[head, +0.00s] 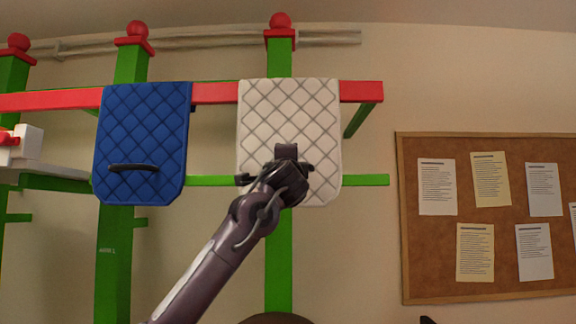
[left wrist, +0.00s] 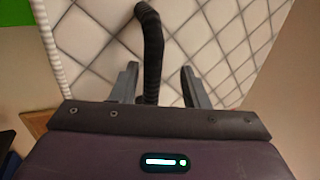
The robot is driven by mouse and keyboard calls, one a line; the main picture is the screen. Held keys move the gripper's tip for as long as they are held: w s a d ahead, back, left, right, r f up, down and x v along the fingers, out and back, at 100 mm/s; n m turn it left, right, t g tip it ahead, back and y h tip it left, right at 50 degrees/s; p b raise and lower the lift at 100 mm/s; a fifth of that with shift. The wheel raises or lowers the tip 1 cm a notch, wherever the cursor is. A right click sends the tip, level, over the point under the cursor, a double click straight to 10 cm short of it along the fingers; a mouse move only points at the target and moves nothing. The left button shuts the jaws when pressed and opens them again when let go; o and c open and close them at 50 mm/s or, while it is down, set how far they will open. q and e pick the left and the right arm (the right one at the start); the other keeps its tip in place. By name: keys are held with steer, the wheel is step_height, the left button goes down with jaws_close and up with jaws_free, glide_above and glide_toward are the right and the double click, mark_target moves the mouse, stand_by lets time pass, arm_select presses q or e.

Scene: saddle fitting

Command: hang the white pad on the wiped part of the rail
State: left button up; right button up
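The white quilted pad (head: 290,115) hangs over the red rail (head: 215,93), right of the blue pad, its front face hanging flat. My left gripper (head: 290,165) is in front of the pad's lower half. In the left wrist view the white pad (left wrist: 220,40) fills the background. The fingers of my left gripper (left wrist: 160,88) stand apart, with the pad's black handle (left wrist: 151,50) between them and a gap on the right-hand side. In the head view my gripper hides most of this handle. My right gripper is not in view. I cannot tell any wiped part of the rail.
A blue quilted pad (head: 145,130) with a black handle hangs on the same rail to the left. Green posts (head: 278,250) and a thin green lower bar (head: 365,180) stand behind. A cork board (head: 450,280) with papers is on the wall at right.

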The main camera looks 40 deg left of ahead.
arm_select(q)
steer(key=shift+w+f, duration=0.1)
steer(key=shift+f, duration=0.05)
steer(key=b+v, duration=0.4)
steer(key=v, duration=0.3)
steer(key=shift+s+d, duration=0.25)
steer(key=shift+s, duration=0.1)
steer(key=shift+f, duration=0.1)
